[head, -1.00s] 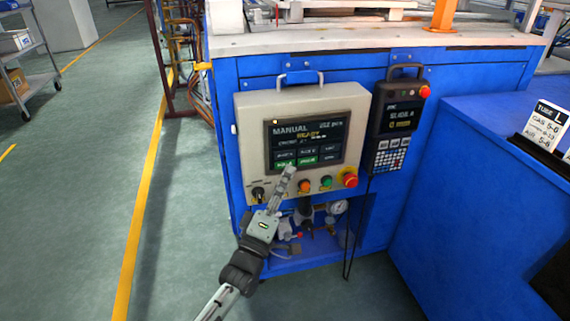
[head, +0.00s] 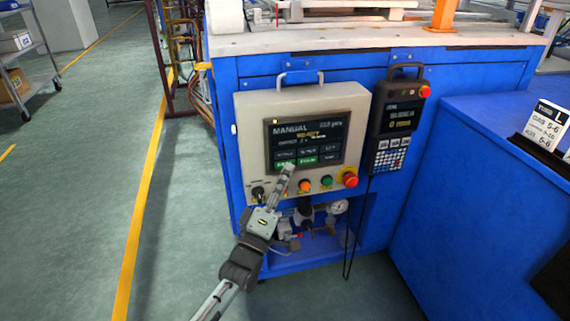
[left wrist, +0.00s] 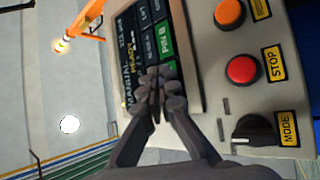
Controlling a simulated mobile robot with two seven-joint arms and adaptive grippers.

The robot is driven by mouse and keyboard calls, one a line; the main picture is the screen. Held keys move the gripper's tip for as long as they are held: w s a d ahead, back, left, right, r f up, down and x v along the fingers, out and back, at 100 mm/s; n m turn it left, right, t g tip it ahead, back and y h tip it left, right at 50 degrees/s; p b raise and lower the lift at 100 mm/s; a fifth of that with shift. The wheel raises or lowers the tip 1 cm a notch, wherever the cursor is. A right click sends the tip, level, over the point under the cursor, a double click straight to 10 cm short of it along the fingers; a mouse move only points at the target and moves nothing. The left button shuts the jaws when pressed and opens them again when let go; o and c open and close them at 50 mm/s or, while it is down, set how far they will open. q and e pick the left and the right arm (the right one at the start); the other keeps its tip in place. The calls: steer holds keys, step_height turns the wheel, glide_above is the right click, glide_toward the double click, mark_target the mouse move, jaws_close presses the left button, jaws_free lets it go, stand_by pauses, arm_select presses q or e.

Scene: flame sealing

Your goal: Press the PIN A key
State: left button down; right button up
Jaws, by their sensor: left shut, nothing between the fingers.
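The touch screen (head: 330,140) on the beige control panel reads MANUAL and has two green keys in its bottom row. The left green key (head: 284,163) is partly covered by my left gripper (head: 290,168) in the head view. In the left wrist view, the green PIN B key (left wrist: 165,40) is readable. Another green key (left wrist: 172,69) beside it is mostly hidden behind my fingertips (left wrist: 157,78), and its label cannot be read. My left gripper is shut and empty, its tips at the screen's lower edge. I cannot tell whether they touch. My right gripper is not in view.
Below the screen are a mode knob (head: 258,193), a red STOP button (left wrist: 242,69), orange (head: 305,186) and green (head: 326,181) buttons, and a red emergency button (head: 349,178). A handheld pendant (head: 393,128) hangs at right.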

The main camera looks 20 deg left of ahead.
arm_select(q)
steer(key=shift+w+a, duration=0.2)
steer(key=shift+w, duration=0.05)
stand_by(0.6)
steer(key=shift+s, duration=0.1)
steer(key=shift+s+d+p, duration=0.3)
steer(key=shift+s+d, duration=0.1)
steer(key=shift+s, duration=0.15)
steer(key=s+d+p, duration=0.1)
steer(key=s, duration=0.1)
steer(key=s+d, duration=0.2)
steer(key=shift+p, duration=0.35)
steer(key=shift+a, duration=0.1)
stand_by(0.8)
